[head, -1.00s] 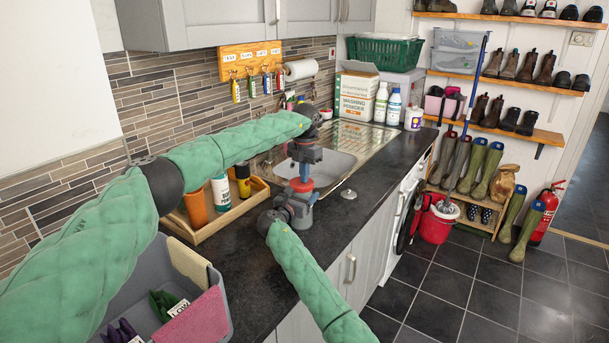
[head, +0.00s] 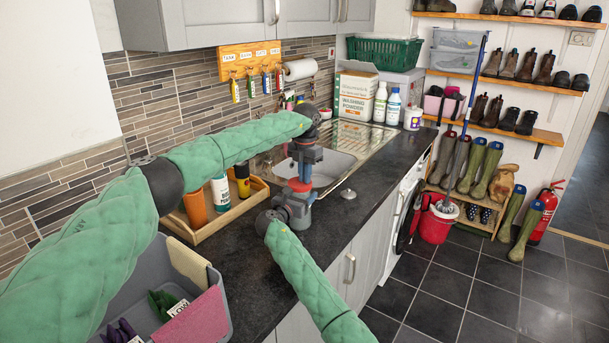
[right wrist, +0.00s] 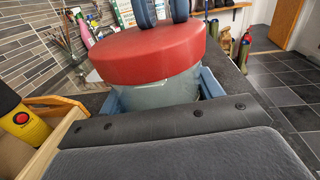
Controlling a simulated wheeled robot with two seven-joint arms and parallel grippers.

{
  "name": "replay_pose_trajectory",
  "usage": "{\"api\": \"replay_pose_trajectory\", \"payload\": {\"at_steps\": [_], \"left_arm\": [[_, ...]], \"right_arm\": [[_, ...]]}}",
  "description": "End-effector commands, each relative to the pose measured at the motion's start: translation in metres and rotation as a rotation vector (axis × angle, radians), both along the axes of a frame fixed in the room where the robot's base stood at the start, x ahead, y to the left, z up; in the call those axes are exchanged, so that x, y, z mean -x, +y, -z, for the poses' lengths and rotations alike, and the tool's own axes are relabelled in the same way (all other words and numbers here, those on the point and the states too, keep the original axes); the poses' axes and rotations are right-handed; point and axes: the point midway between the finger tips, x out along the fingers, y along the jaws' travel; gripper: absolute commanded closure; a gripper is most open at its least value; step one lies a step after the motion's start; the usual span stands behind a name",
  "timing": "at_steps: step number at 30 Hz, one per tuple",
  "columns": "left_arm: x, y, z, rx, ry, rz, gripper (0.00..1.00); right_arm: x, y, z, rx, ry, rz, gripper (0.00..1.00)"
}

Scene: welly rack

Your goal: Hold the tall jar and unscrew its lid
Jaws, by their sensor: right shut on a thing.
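The tall jar (right wrist: 160,92) is grey and upright, with a wide red lid (right wrist: 150,52) on top. In the head view the red lid (head: 299,185) shows between my two grippers, over the dark worktop in front of the sink. My right gripper (head: 297,208) is shut around the jar's body below the lid; its blue fingers show on both sides in the right wrist view. My left gripper (head: 305,166) points down at the lid from above. Its two blue fingertips (right wrist: 163,12) are close together at the lid's top; whether they grip anything is unclear.
A wooden tray (head: 228,214) with bottles stands left of the jar, and a grey caddy (head: 219,317) is nearer. The sink (head: 330,170) lies behind, with a small metal disc (head: 348,194) on the worktop. The worktop's front edge is close to my right arm.

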Motion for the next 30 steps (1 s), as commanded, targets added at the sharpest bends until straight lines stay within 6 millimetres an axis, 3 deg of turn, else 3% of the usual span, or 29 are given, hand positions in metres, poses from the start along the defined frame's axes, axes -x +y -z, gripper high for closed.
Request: {"api": "replay_pose_trajectory", "payload": {"at_steps": [2,13,21,24,30], "left_arm": [[0.000,0.002,0.004,-0.003,0.004,-0.002,0.80],[-0.002,0.003,-0.039,-0.004,0.001,-0.004,0.80],[-0.003,0.013,-0.046,0.027,0.001,-0.011,0.29],[-0.003,0.014,-0.050,0.034,-0.007,0.078,0.09],[-0.003,0.015,-0.056,0.041,-0.020,0.323,0.07]], "right_arm": [[0.000,0.003,-0.004,-0.001,-0.006,-0.004,0.99],[0.000,-0.001,-0.001,0.000,-0.001,0.002,0.99],[0.000,-0.002,0.000,0.000,0.000,0.004,0.99],[0.000,-0.003,0.001,0.000,0.001,0.004,0.99],[0.000,-0.003,0.002,0.001,0.003,0.004,0.99]]}}
